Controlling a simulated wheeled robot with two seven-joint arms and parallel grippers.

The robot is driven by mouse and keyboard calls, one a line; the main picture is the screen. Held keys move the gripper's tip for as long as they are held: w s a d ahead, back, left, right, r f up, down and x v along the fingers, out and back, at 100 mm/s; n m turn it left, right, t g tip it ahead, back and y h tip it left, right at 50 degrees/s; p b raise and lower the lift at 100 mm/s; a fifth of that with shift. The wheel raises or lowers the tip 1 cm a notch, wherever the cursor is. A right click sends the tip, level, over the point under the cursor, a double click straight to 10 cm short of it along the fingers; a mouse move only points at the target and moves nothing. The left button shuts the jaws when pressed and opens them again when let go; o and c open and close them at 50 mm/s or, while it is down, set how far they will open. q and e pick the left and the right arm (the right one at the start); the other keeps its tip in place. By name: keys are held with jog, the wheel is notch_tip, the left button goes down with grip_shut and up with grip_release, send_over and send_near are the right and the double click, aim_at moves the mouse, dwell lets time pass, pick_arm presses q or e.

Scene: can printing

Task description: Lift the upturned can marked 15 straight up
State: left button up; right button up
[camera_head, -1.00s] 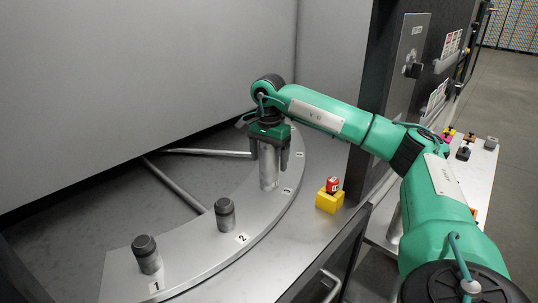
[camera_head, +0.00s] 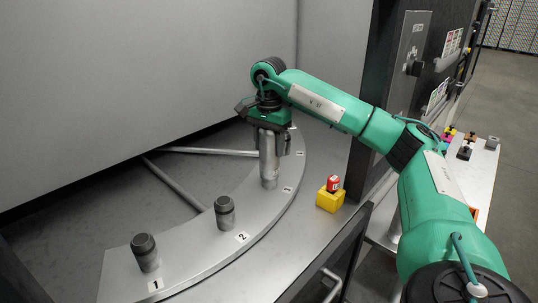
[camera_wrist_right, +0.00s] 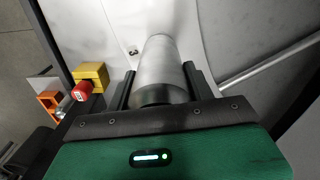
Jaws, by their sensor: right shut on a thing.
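The silvery upturned can (camera_head: 268,165) is upright at the place marked 3 on the curved metal plate (camera_head: 190,243). Its mark 15 is not legible. My right gripper (camera_head: 270,145) comes down over the can from above and is shut on its sides. In the right wrist view the can (camera_wrist_right: 160,68) sits between the two dark fingers. I cannot tell whether there is a gap under the can. My left gripper is not in view.
Two dark-topped pegs stand at places 1 (camera_head: 145,253) and 2 (camera_head: 225,213). A red button on a yellow box (camera_head: 330,198) stands right of the plate. A grey wall panel (camera_head: 130,80) is behind, and a dark door frame (camera_head: 340,262) is in front.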

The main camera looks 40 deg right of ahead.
notch_tip(320, 180, up, 5)
notch_tip(320, 180, up, 10)
jog(key=p, duration=0.3)
jog(key=shift+f, duration=0.1)
jog(key=shift+r+p, duration=0.35)
jog(key=shift+r, duration=0.55)
jog(key=shift+p, duration=0.3)
jog(key=shift+f, duration=0.1)
